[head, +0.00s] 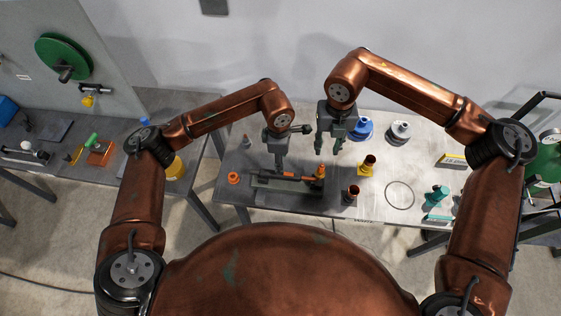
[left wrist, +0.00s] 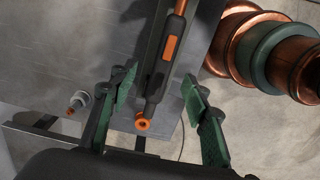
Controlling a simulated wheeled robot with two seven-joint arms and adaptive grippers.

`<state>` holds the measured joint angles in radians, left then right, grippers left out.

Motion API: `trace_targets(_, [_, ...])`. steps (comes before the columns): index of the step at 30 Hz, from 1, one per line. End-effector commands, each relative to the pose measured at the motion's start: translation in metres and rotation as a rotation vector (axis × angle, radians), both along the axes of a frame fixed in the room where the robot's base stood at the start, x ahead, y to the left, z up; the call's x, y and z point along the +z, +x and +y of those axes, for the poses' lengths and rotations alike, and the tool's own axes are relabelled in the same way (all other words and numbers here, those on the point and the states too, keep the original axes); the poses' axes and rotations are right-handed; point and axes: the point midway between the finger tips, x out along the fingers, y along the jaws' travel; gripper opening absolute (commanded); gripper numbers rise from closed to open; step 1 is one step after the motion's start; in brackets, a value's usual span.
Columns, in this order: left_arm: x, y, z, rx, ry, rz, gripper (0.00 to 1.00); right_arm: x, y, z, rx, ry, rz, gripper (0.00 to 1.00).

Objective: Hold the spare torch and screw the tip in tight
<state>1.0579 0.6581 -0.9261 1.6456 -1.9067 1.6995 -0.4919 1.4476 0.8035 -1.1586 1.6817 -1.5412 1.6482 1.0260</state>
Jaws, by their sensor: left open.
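The dark torch with an orange panel (left wrist: 170,48) lies lengthwise between the fingers of my left gripper (left wrist: 157,92) in the left wrist view. Those green-padded fingers are apart, with visible space either side of the torch. In the head view the torch (head: 287,176) lies along a dark tray (head: 262,183), below my left gripper (head: 280,165). An orange piece (head: 320,171) is at the tray's right end; I cannot tell whether it is the tip. My right gripper (head: 328,148) points down above and behind that piece, its fingers apart and empty.
Dark-and-copper cups (head: 351,194), a yellow-based one (head: 366,165), a blue part (head: 362,129) and a grey part (head: 400,132) stand to the right. A thin ring (head: 400,195) lies on the bench near a teal part (head: 436,195).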

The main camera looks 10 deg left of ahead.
Motion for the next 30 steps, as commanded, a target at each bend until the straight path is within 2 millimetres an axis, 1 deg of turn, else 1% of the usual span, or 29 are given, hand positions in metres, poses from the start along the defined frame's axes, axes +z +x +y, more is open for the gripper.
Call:
trace_targets(1, [-0.003, -0.005, 0.000, -0.010, 0.023, 0.000, 0.43, 0.000, 0.000, 0.000, 0.000, 0.000, 0.000, 0.29])
trace_targets(4, [-0.011, -0.009, 0.001, -0.014, 0.041, 0.002, 0.43, 0.000, 0.000, 0.000, 0.000, 0.000, 0.000, 0.29])
trace_targets(8, [-0.028, -0.009, 0.002, -0.012, 0.042, 0.004, 0.43, 0.000, 0.000, 0.000, 0.000, 0.000, 0.000, 0.29])
trace_targets(15, [-0.063, -0.009, 0.001, -0.012, 0.039, 0.003, 0.43, 0.000, 0.000, 0.000, 0.000, 0.000, 0.000, 0.29])
trace_targets(18, [-0.073, -0.008, 0.001, -0.012, 0.039, 0.002, 0.43, 0.000, 0.000, 0.000, 0.000, 0.000, 0.000, 0.29])
trace_targets(23, [-0.081, -0.008, 0.001, -0.014, 0.039, 0.001, 0.43, 0.000, 0.000, 0.000, 0.000, 0.000, 0.000, 0.29])
trace_targets(30, [-0.082, -0.008, 0.001, -0.013, 0.039, 0.001, 0.43, 0.000, 0.000, 0.000, 0.000, 0.000, 0.000, 0.29])
